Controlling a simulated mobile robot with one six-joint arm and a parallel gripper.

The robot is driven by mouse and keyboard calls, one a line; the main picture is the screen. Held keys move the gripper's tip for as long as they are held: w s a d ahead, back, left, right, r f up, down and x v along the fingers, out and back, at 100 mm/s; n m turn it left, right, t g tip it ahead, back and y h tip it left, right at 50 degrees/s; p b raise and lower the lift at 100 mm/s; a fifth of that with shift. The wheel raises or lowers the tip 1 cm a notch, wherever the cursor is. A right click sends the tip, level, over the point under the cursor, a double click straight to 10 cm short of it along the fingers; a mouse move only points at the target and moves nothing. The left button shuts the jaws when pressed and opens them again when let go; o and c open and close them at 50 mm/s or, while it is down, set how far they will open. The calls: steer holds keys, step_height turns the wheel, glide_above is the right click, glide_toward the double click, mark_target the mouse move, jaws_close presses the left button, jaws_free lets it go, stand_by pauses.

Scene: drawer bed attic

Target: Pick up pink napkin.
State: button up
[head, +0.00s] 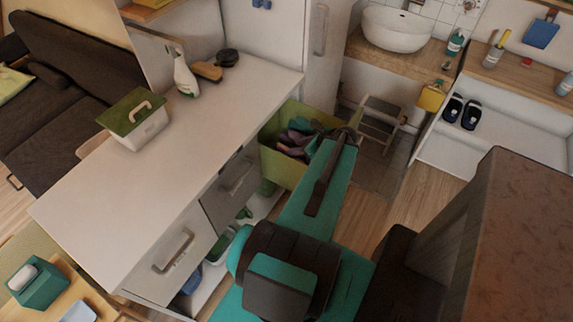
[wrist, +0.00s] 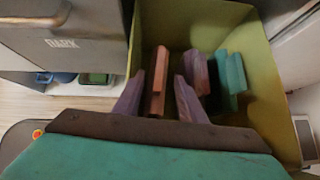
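The pink napkin (wrist: 160,70) stands folded on edge inside a yellow-green bin (wrist: 258,50) in the wrist view. My gripper (wrist: 157,78) is open, with one purplish finger to the left of the pink napkin and the other to its right. Gaps show between the fingers and the napkin; whether either touches it lower down I cannot tell. A purple folded cloth (wrist: 196,70) and a green one (wrist: 232,76) stand to the right. In the head view the bin (head: 283,168) is below the counter, and my arm partly hides its contents.
A white counter (head: 215,110) with grey drawers (head: 232,185) borders the bin on the left. A tall white cabinet (head: 300,40) stands behind it. A brown block-like piece (head: 525,200) is at the right. Some wooden floor (head: 370,215) is clear right of my arm.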

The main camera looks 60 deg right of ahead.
mark_target(286, 148)
steer(key=shift+b+x, duration=0.5)
steer(key=shift+x, duration=0.65)
steer(key=shift+p+x, duration=0.75)
steer(key=shift+x, duration=1.75)
jaws_close()
